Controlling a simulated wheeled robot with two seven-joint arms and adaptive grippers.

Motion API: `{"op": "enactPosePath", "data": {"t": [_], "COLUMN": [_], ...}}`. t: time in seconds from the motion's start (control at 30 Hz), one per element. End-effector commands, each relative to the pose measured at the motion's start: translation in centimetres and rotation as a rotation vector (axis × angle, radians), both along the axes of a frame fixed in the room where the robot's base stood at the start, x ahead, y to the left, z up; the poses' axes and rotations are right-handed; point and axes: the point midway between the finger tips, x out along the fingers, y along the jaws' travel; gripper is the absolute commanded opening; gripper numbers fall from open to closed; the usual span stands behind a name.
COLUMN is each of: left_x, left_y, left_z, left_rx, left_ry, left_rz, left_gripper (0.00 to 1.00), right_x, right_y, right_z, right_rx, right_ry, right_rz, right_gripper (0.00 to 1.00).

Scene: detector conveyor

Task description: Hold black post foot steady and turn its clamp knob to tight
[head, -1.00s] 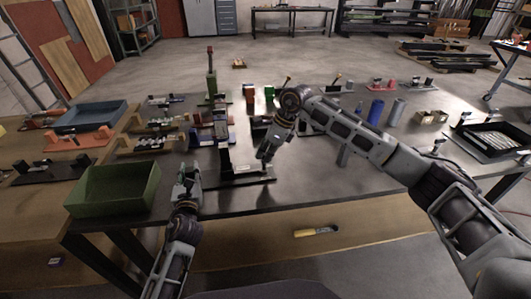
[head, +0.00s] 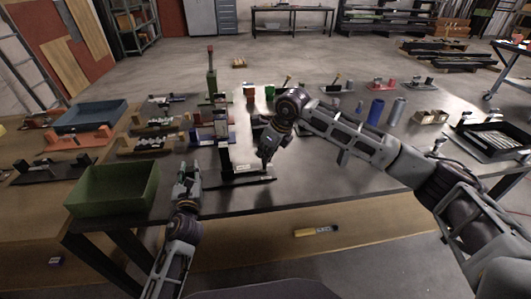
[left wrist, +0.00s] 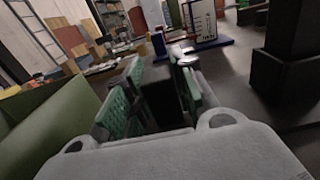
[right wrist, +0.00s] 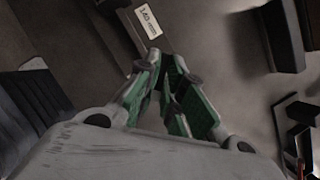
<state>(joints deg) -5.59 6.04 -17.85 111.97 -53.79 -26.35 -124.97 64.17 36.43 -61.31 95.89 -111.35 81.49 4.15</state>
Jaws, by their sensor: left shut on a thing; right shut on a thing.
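A dark upright post (head: 222,130) stands on a long base with a white label (head: 243,167) near the front edge of the table. My left gripper (head: 187,170) is left of that base in the head view. In the left wrist view a black block, seemingly the black post foot (left wrist: 160,100), sits between its green pads, and the gripper is shut on it. My right gripper (head: 265,158) points down at the right end of the base. In the right wrist view its pads (right wrist: 168,85) are nearly together on something small, seemingly the clamp knob, which they hide.
A green bin (head: 112,190) stands left of my left gripper. Posts, fixtures and small parts crowd the table behind. Blue and grey cylinders (head: 376,111) and a black tray (head: 492,140) are at the right. The front right table surface is mostly clear.

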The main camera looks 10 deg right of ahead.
Motion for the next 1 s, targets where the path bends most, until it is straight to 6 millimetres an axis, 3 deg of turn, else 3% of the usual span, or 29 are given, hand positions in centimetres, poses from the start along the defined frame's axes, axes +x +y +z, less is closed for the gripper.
{"op": "enactPosePath", "data": {"t": [0.27, 0.3, 0.47, 1.0], "left_x": [0.01, 0.01, 0.00, 0.00], "left_y": [0.05, 0.05, 0.04, 0.03], "left_z": [-0.03, -0.03, -0.04, -0.03], "left_rx": [0.000, 0.000, 0.000, 0.000], "left_ry": [0.001, 0.001, 0.001, 0.001], "left_rz": [0.001, 0.001, 0.001, 0.001], "left_gripper": [0.00, 0.00, 0.00, 0.00], "right_x": [0.05, 0.05, 0.04, -0.20], "right_y": [-0.02, -0.02, -0.02, -0.21], "right_z": [0.07, 0.07, 0.05, 0.89], "right_rx": [0.001, 0.001, 0.000, 0.001], "right_ry": [-0.002, -0.002, -0.001, -0.002], "right_rz": [0.000, 0.000, 0.000, 0.002], "right_gripper": [0.00, 0.12, 0.31, 0.31]}}
